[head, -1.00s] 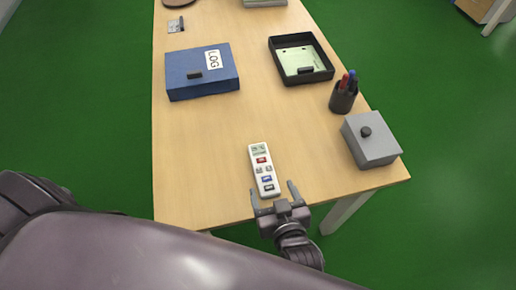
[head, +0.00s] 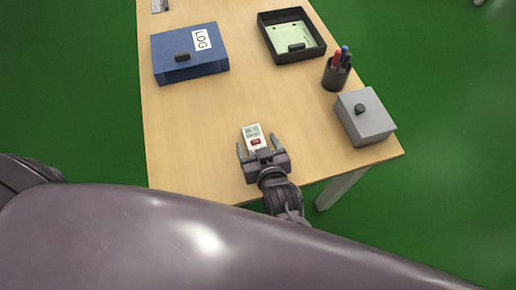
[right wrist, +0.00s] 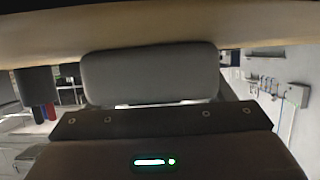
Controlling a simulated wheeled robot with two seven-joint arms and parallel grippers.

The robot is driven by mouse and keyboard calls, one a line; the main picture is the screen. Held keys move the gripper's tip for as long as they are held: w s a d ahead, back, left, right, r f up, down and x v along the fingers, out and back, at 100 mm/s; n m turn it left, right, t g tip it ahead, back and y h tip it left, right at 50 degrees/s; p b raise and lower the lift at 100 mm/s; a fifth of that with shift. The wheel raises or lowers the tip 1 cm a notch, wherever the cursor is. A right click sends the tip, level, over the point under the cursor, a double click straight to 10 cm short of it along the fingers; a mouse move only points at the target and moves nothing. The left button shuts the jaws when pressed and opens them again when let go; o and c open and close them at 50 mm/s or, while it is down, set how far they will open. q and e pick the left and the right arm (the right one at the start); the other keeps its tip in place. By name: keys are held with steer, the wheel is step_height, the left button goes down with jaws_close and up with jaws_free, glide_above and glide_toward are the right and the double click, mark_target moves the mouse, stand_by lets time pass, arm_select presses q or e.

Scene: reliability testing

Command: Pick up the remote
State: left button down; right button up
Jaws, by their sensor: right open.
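The white remote (head: 252,132) lies on the table near its front edge, with a grey display and a red button showing. Its lower part is hidden under my right gripper. My right gripper (head: 258,145) is open, with one finger to the left of the remote and one to the right. I cannot tell whether the fingers touch it. In the right wrist view, I cannot make out the remote. My left gripper is not in view.
On the wooden table (head: 190,130) are a blue LOG box (head: 190,60), a black tray (head: 317,53), a pen cup (head: 336,78) and a grey lidded box (head: 364,122). The table is clear left of the remote.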

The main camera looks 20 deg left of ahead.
steer(key=c, duration=1.1)
steer(key=shift+r, duration=0.15)
steer(key=shift+c, duration=0.2)
step_height(320, 180, up, 20)
steer(key=p, duration=2.1)
steer(key=w+d+r+m+h+b, duration=0.2)
steer(key=d+r+b, duration=0.1)
steer(key=d, duration=0.7)
steer(key=w+d+r+m+t+h+b, duration=0.1)
steer(key=w+d+r+m+h+b, duration=0.1)
steer(key=d, duration=0.8)
steer(key=w+d+r+m+t+h+b, duration=0.1)
steer(key=w+d+r+m+h+b, duration=0.1)
steer(key=d, duration=0.8)
step_height(320, 180, up, 2)
steer(key=shift+w+d+m+h+b, duration=0.2)
steer(key=shift+w+m+h+b, duration=0.2)
steer(key=shift+w+h+b, duration=0.45)
